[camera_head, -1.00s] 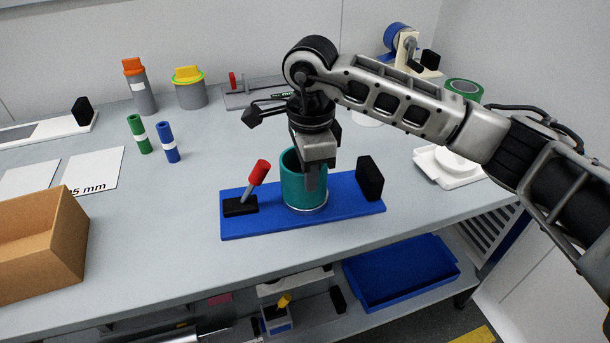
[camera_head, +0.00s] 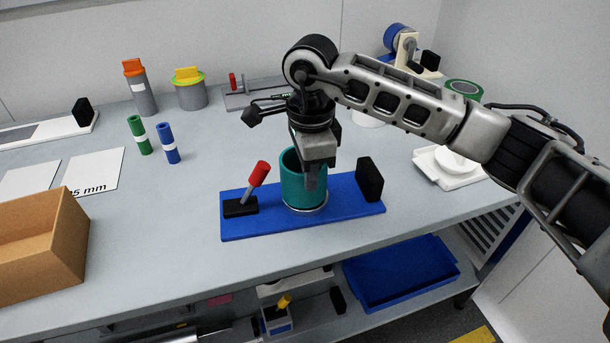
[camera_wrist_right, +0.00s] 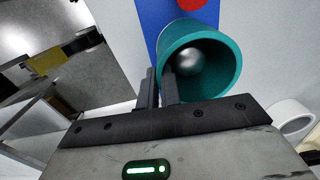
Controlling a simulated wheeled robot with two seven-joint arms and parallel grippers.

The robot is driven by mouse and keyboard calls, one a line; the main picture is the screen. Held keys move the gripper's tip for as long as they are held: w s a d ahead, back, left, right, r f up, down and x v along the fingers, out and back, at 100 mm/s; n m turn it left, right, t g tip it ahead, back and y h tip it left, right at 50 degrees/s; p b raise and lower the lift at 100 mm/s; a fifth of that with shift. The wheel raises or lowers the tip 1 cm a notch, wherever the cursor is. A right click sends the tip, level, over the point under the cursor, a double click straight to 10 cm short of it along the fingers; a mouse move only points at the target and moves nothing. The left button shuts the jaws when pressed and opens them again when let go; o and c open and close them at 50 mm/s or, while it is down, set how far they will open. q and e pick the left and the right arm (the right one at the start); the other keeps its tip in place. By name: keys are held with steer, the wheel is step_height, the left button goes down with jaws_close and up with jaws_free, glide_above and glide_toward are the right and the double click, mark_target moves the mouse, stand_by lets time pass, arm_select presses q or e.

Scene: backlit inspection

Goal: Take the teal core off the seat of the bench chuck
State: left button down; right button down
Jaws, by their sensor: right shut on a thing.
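The teal core (camera_head: 297,184), a hollow upright cylinder, stands on the seat of the blue bench chuck (camera_head: 340,203). A pale ring shows at the core's foot. The chuck has a red-tipped lever (camera_head: 257,182) at its left and a black block (camera_head: 369,179) at its right. My right gripper (camera_head: 313,185) reaches down from above and is shut on the core's wall at the near right side of its rim. In the right wrist view the fingers (camera_wrist_right: 161,88) pinch the core's wall (camera_wrist_right: 222,55), and a shiny rounded metal part shows inside it. My left gripper is not in view.
A cardboard box (camera_head: 70,245) stands at the front left. Green (camera_head: 139,134) and blue (camera_head: 168,142) tubes stand behind it. Capped cylinders (camera_head: 190,92) stand at the back. A white device (camera_head: 447,167) sits at the right. The bench is clear around the chuck.

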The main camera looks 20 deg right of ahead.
steer(key=shift+r+p, duration=2.15)
steer(key=shift+r, duration=1.75)
